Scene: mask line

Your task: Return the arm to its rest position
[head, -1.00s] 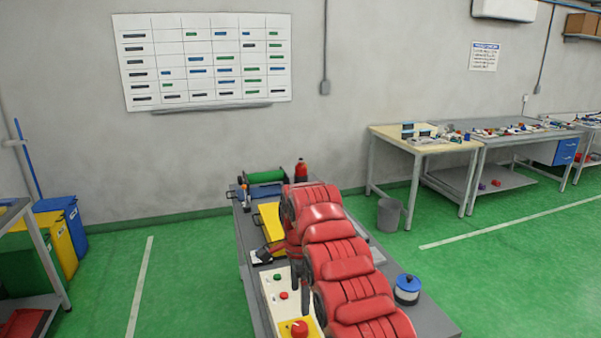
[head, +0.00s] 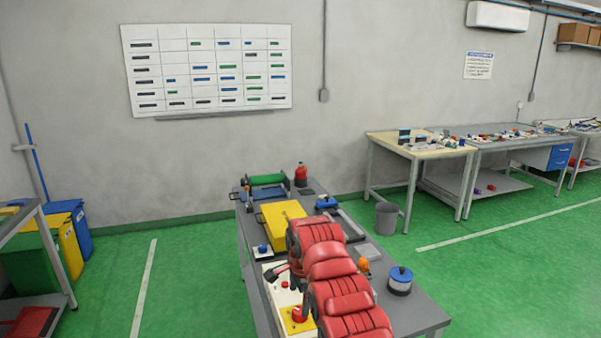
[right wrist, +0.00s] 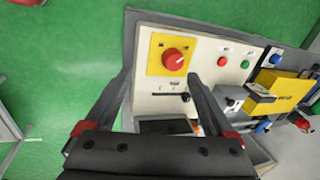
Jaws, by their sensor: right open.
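My red right arm (head: 335,280) reaches in from the bottom of the head view over the grey bench. Its dark gripper (head: 274,276) shows at the left of the arm, above the cream control panel (head: 277,299). In the right wrist view the right gripper (right wrist: 159,76) is open, with its two fingers apart and nothing between them. The panel (right wrist: 207,46), with a red knob (right wrist: 175,59) on a yellow plate, lies beyond the fingers. I cannot tell whether a fingertip touches it. My left gripper is not in view.
On the bench (head: 420,312) stand a yellow box (head: 283,222), a green roller (head: 266,179), a red bottle (head: 301,174) and a blue-lidded can (head: 400,281). A grey bin (head: 387,218) stands on the floor.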

